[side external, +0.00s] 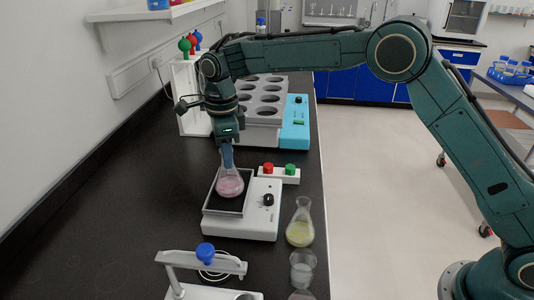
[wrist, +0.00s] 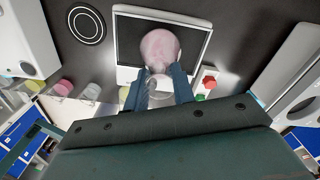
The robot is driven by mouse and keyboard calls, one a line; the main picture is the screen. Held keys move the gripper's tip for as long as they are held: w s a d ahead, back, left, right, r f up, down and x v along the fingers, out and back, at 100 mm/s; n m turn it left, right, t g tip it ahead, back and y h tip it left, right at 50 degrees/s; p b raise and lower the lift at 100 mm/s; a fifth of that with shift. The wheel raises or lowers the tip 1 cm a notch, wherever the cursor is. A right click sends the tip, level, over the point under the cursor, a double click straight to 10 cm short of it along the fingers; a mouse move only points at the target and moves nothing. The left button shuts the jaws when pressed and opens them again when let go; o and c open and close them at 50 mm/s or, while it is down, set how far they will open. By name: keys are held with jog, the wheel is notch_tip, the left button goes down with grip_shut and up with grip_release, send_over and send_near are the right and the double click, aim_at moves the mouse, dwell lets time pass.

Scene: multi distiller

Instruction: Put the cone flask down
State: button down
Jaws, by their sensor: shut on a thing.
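The cone flask (side external: 230,184) holds pink liquid and is upright in the side view, at the black plate (side external: 211,204) of a white device. I cannot tell whether its base touches the plate. My gripper (side external: 227,156) is shut on the flask's neck from above. In the wrist view the pink flask (wrist: 160,47) lies just beyond the fingers of my gripper (wrist: 163,88), over the dark plate with its pale rim (wrist: 128,73). The fingers partly hide the neck.
A second flask with yellow liquid (side external: 300,228) and a clear beaker (side external: 302,268) stand right of the device. A red-and-green button box (side external: 279,174) is behind it. A stand with a blue knob (side external: 205,252) is in front. Black bench is clear to the left.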

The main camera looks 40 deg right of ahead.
jog(key=shift+f, duration=0.15)
jog(key=c, duration=1.2)
grip_release()
jog(key=shift+o, duration=0.2)
notch_tip(320, 180, up, 12)
jog(key=shift+r, duration=0.2)
